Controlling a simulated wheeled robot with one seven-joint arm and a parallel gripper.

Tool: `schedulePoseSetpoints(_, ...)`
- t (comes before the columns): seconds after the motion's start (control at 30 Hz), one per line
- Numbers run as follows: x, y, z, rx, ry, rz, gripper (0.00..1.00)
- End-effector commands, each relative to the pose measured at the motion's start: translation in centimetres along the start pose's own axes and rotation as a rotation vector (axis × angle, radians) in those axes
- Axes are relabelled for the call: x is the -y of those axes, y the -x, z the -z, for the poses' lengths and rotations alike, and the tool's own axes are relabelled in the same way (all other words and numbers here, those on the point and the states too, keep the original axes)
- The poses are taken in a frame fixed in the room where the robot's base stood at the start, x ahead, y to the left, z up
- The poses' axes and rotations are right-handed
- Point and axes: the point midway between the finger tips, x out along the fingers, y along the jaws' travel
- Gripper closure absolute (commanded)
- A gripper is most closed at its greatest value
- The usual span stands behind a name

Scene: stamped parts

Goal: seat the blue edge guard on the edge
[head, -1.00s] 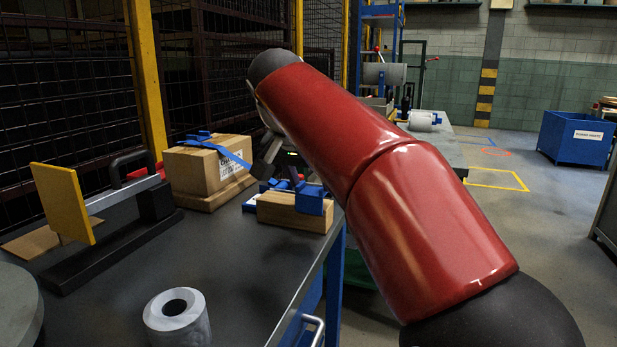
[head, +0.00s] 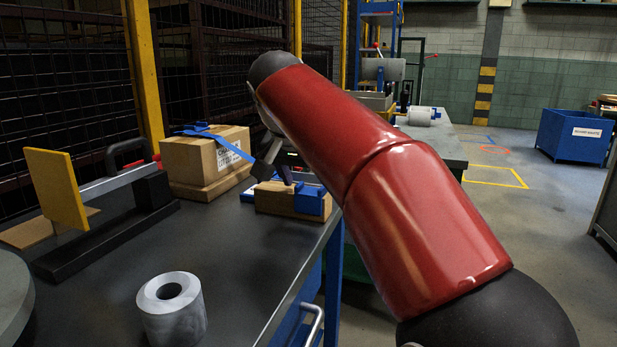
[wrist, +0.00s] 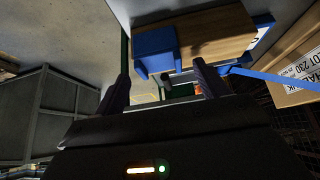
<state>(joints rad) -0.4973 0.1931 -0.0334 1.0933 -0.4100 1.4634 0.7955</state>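A blue piece that looks like the edge guard (head: 311,201) sits at the right end of a wooden block (head: 281,203) on the dark table. In the wrist view the same blue piece (wrist: 155,50) covers one end of the wooden block (wrist: 215,32). My gripper (head: 276,172) is just above and behind the block in the head view, partly hidden by my red arm. In the wrist view my gripper (wrist: 162,76) has its two fingers apart, with nothing held between them. The blue piece lies beyond the fingertips; contact cannot be told.
A cardboard box (head: 199,163) with a blue strap (head: 201,131) stands left of the block. A yellow plate (head: 55,190) on a dark stand with a lever is farther left. A grey hollow cylinder (head: 172,313) stands in front. The table between them is clear.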

Motion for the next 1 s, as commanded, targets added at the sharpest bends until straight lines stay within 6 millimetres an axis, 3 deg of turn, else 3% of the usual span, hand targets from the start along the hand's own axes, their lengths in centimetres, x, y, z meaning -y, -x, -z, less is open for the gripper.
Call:
schedulePoseSetpoints(0.27,0.1,0.8,0.0,0.000,0.001,0.002,0.26)
schedulePoseSetpoints(0.6,0.1,6.3,0.1,-0.001,0.001,0.003,0.26)
schedulePoseSetpoints(0.77,-0.2,7.7,0.1,0.001,0.004,0.001,0.26)
schedulePoseSetpoints(0.87,-1.6,7.8,-0.1,0.009,0.023,0.004,0.26)
schedulePoseSetpoints(1.0,-5.9,7.1,-1.3,0.034,0.094,0.024,0.26)
